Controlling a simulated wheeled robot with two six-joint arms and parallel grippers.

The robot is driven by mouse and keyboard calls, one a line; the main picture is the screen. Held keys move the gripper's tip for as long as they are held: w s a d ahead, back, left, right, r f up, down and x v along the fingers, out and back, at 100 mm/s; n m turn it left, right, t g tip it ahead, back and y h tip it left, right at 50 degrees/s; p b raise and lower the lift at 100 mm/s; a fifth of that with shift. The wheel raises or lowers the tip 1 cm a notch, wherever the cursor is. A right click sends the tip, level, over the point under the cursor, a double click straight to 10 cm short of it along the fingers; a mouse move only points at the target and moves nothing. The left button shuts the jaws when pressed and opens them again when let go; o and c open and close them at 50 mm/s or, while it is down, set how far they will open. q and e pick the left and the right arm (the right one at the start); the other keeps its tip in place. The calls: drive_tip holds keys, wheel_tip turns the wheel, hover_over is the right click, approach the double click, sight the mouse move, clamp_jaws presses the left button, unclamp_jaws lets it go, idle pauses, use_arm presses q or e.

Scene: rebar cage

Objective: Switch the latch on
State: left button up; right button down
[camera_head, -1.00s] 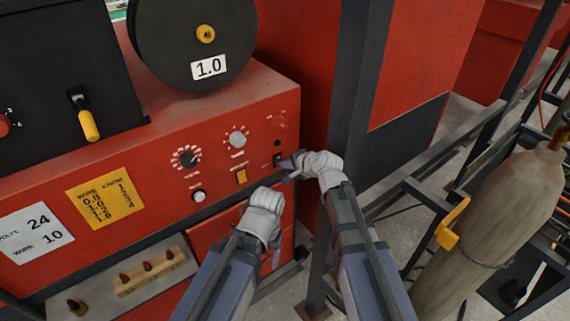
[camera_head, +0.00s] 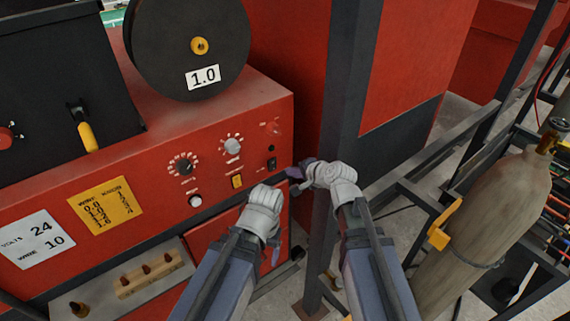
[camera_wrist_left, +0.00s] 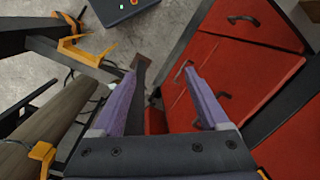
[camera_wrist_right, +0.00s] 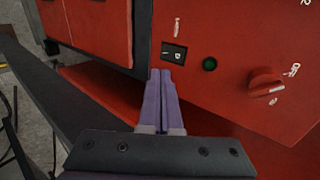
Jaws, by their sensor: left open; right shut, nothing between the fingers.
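The latch appears to be the small black switch (camera_head: 271,163) at the right end of the red machine's front panel. In the right wrist view the switch (camera_wrist_right: 173,53) is a dark rectangle with white marks; I cannot tell its position. My right gripper (camera_head: 292,174) is shut and empty, just right of and below the switch. In the right wrist view its closed purple fingertips (camera_wrist_right: 161,74) lie just below the switch, seemingly apart from it. My left gripper (camera_head: 263,205) is lower, in front of the red drawers. It is open and empty in the left wrist view (camera_wrist_left: 160,72).
A dark green round button (camera_wrist_right: 209,64) and a red knob (camera_wrist_right: 265,82) sit beside the switch. A dark post (camera_head: 345,90) stands right of the machine, with a gas cylinder (camera_head: 480,220) beyond.

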use_arm(q)
drive_tip(key=r+p, duration=0.3)
drive_tip(key=r, duration=0.1)
drive_tip(key=shift+a, duration=0.25)
use_arm(e)
drive_tip(key=v, duration=0.6)
drive_tip(key=shift+s+r, duration=0.25)
drive_tip(key=shift+s, duration=0.05)
drive_tip(key=shift+a, duration=0.15)
